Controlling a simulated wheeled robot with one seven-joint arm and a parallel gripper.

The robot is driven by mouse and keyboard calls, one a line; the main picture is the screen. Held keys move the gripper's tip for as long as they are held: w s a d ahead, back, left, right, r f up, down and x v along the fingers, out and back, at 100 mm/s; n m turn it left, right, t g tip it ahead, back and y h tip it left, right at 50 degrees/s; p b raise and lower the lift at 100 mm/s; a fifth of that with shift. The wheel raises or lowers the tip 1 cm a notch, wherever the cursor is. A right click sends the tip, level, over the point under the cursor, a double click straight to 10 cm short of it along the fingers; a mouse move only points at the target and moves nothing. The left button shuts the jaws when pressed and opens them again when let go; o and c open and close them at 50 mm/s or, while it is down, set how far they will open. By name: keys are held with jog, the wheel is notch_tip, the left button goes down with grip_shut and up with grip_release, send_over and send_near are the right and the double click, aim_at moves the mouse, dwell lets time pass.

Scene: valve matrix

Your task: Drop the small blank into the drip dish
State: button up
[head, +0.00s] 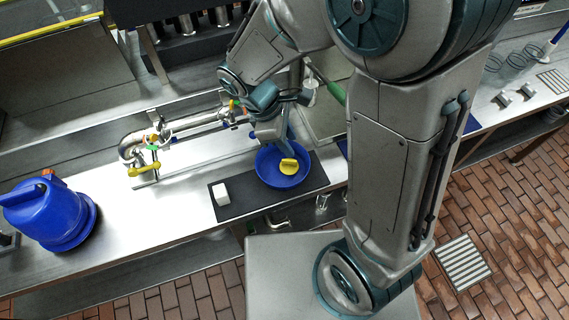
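A round blue dish (267,174), which I take as the drip dish, sits on a dark mat (235,208) on the steel counter. A small yellow piece (289,166) shows within the dish's outline; whether it rests on the bottom is hard to tell. A small white block (221,194) lies on the mat, left of the dish and apart from it. I cannot tell for sure which of the two is the small blank. My gripper (284,144) points down over the back of the dish, just behind the yellow piece. Its fingers are too small and partly hidden to read.
A metal pipe run (185,126) with a yellow-handled valve (144,168) stands behind and left of the mat. A blue, bucket-like container (50,213) stands at the left. A green-handled tool (331,90) is right of my wrist. The counter between container and mat is clear.

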jog(key=v, duration=1.4)
jog(key=shift+s+d+f, duration=0.1)
